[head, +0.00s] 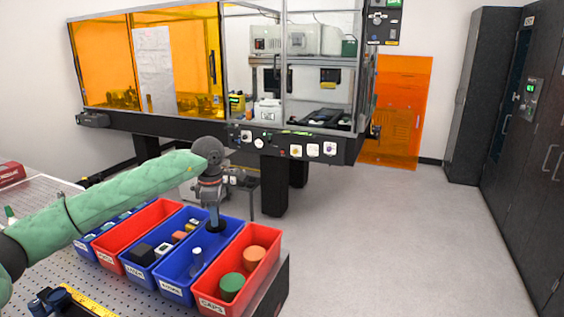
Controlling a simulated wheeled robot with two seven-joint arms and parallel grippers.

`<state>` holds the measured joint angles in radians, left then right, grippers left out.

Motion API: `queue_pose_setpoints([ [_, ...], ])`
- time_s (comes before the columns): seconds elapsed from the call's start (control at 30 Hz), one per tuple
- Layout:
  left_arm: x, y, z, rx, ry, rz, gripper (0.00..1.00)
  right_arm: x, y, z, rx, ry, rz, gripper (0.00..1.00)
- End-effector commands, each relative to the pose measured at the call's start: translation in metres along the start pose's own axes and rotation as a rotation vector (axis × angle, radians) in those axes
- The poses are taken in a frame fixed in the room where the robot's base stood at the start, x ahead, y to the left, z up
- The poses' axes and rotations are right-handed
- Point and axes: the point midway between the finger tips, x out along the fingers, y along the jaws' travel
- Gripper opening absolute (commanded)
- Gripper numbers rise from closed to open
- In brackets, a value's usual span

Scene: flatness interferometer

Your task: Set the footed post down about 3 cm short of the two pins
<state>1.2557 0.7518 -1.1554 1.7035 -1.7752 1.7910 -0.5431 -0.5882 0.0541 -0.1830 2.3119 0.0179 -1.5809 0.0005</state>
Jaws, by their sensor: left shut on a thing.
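My left arm comes in from the left, and its gripper (211,196) points down over the far part of a blue bin (177,281). It is shut on a footed post (214,214), a slim grey-blue shaft with a dark round foot at its lower end. The foot is at the bin's far end; I cannot tell whether it touches the floor. A second slim, light-topped post (196,256) stands nearer in the same bin. I cannot make out the two pins. My right gripper is out of view.
A red bin (212,303) with green and orange round caps stands to the right. Another blue bin (138,270) with small blocks and a red bin (107,255) stand to the left. The perforated tabletop (100,295) is partly bare in front, near a yellow ruler (88,302).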

Motion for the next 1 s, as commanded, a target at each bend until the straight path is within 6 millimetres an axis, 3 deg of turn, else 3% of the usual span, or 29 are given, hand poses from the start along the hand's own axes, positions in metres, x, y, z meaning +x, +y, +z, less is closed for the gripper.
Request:
queue_pose_setpoints([
  [0.47,-0.005,-0.023,0.014,0.742,-0.01,0.001,0.0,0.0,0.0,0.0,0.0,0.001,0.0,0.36],
  [0.8,-0.009,-0.059,0.024,1.259,-0.012,0.006,0.0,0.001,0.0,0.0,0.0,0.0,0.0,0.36],
  [1.0,-0.011,-0.091,0.024,1.419,-0.007,0.006,0.0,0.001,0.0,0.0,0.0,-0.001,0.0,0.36],
])
